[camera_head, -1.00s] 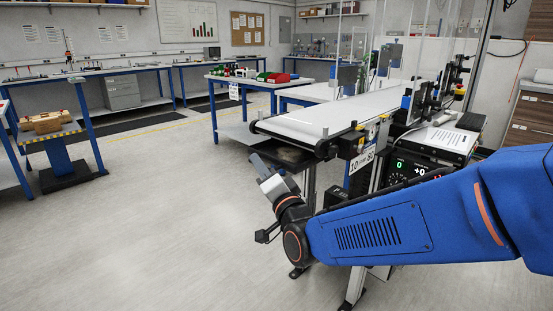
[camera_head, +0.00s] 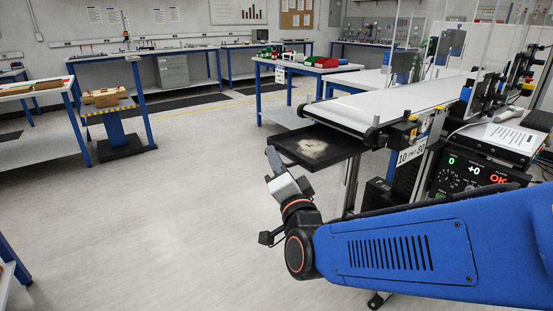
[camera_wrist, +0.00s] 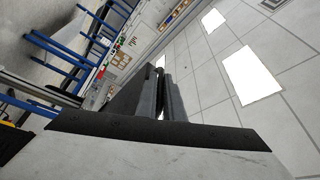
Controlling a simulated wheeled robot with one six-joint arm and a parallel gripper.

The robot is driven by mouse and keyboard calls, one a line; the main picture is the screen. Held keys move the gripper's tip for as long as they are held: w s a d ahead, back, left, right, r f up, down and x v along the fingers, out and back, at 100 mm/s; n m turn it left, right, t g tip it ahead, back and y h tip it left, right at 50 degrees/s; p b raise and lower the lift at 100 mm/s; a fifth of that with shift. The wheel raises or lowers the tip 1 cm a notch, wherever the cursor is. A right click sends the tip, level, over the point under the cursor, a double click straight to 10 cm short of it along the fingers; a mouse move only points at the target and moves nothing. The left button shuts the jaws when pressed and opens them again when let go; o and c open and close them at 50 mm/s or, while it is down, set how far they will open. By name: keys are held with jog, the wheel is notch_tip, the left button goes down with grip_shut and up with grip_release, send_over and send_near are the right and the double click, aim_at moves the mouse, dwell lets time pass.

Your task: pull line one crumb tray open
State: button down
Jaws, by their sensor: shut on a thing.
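The crumb tray (camera_head: 290,141) is a flat dark tray with a pale patch of crumbs in its middle. It juts out to the left from beneath the end of the white belt conveyor (camera_head: 400,104), and its right side reaches under the belt. My gripper (camera_head: 272,160) is at the tray's outer left edge, shut on the tray's front. The handle itself is hidden in the head view. In the wrist view my gripper's dark fingers (camera_wrist: 160,92) stand close together around a small dark part, too dim to make out clearly.
A control panel (camera_head: 470,172) with green and red lit readouts stands below the conveyor. A blue-legged table (camera_head: 265,95) stands behind, and a small stand (camera_head: 122,130) with brown items is at left. The floor left of my gripper is clear.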

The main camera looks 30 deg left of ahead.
jog(key=c, duration=2.2)
grip_release()
jog(key=shift+o, duration=0.2)
jog(key=v, duration=1.7)
jog(key=shift+d, duration=0.2)
jog(key=shift+s, duration=0.1)
